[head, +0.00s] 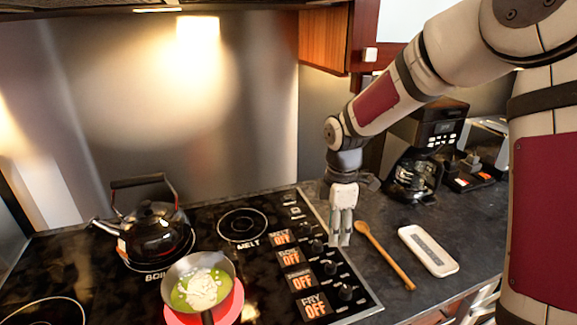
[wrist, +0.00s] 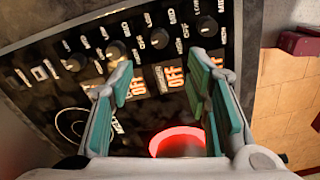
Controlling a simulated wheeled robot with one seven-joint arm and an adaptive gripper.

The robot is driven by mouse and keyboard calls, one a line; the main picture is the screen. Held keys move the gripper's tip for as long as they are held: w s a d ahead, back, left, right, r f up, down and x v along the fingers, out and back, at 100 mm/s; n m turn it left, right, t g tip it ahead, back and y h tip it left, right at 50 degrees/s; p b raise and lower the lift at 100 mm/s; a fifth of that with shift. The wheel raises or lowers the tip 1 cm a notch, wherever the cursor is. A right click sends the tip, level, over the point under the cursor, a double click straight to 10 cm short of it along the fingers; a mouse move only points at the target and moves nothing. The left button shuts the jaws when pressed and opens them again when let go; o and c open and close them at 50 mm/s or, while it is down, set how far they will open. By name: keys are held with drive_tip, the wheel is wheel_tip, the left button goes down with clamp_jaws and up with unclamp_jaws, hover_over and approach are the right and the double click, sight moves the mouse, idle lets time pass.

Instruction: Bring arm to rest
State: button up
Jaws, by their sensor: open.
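My gripper (head: 340,238) points down above the right edge of the stovetop, near the control knobs, in the head view. In the wrist view my gripper (wrist: 158,85) shows its two teal-padded fingers spread apart, with nothing between them. The knobs and the lit OFF labels lie beyond the fingertips. My arm reaches in from the upper right, bent at the elbow.
A black stovetop (head: 262,262) holds a kettle (head: 155,232) and a pan (head: 202,284) with greenish and white contents over a red-glowing burner (wrist: 178,141). A wooden spoon (head: 385,255), a white tray (head: 428,250) and a coffee maker (head: 425,150) are on the right counter.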

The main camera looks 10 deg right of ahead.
drive_tip(key=s+r+m+t, duration=0.2)
drive_tip(key=s+r+m, duration=0.6)
drive_tip(key=s, duration=0.4)
drive_tip(key=s+r+m+t, duration=0.3)
drive_tip(key=s+r+m, duration=0.6)
drive_tip(key=s, duration=0.3)
drive_tip(key=shift+s+r+t, duration=0.3)
drive_tip(key=shift+r, duration=0.25)
